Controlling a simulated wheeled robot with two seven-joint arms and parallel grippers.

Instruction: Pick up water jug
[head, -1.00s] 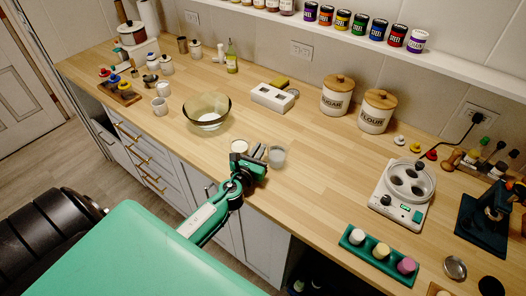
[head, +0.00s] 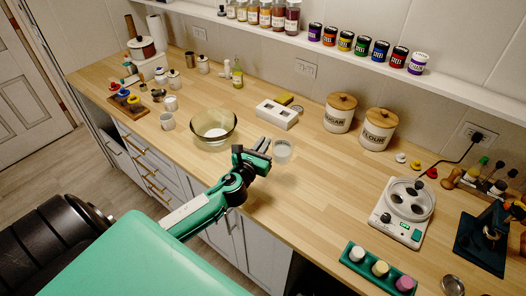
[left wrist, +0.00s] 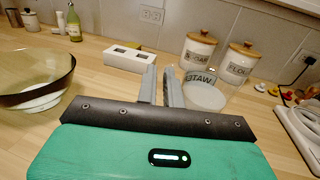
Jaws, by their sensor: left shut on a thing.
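The water jug (head: 282,152) is a small translucent grey cup-like vessel, right of my left gripper in the head view. The fingers (left wrist: 161,86) are close together, and the exact contact on the jug is hard to make out. The jug appears raised a little above the counter. My right gripper is not in view.
A glass bowl (head: 214,127) stands just left on the wooden counter (head: 318,190). A white box (head: 278,115) and the sugar (head: 340,114) and flour (head: 377,130) canisters stand behind. A white appliance (head: 403,212) and green tray (head: 375,270) are right. The counter between is clear.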

